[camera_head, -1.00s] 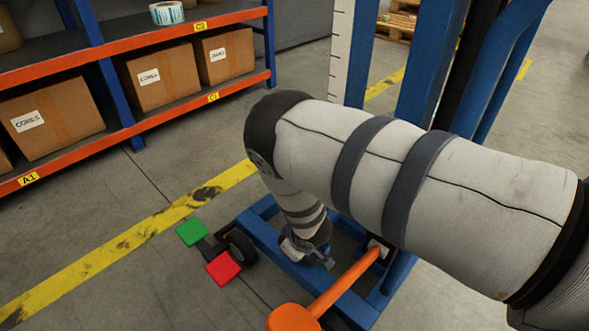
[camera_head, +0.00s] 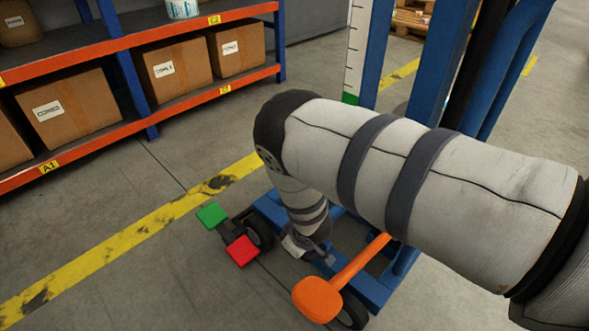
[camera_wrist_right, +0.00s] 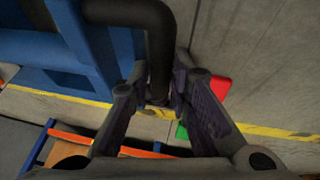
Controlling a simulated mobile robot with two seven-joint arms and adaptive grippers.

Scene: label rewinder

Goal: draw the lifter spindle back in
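The lifter stands on the right in the head view as a blue wheeled frame (camera_head: 375,290) with tall blue posts and a white scale (camera_head: 355,45). An orange bar with a rounded orange end (camera_head: 318,299) sticks out from it towards me. My right arm crosses in front, and my right gripper (camera_head: 307,250) is low by the frame, small and partly hidden. In the right wrist view a black bent bar (camera_wrist_right: 158,40) runs down between the fingers of my right gripper (camera_wrist_right: 160,92), which look closed on it. I cannot make out the spindle for certain. My left gripper is out of view.
A green pedal (camera_head: 211,215) and a red pedal (camera_head: 242,250) sit low beside a black wheel (camera_head: 258,232). An orange-edged shelf (camera_head: 190,100) with cartons is at the left. Floor with a yellow line (camera_head: 150,228) lies open between.

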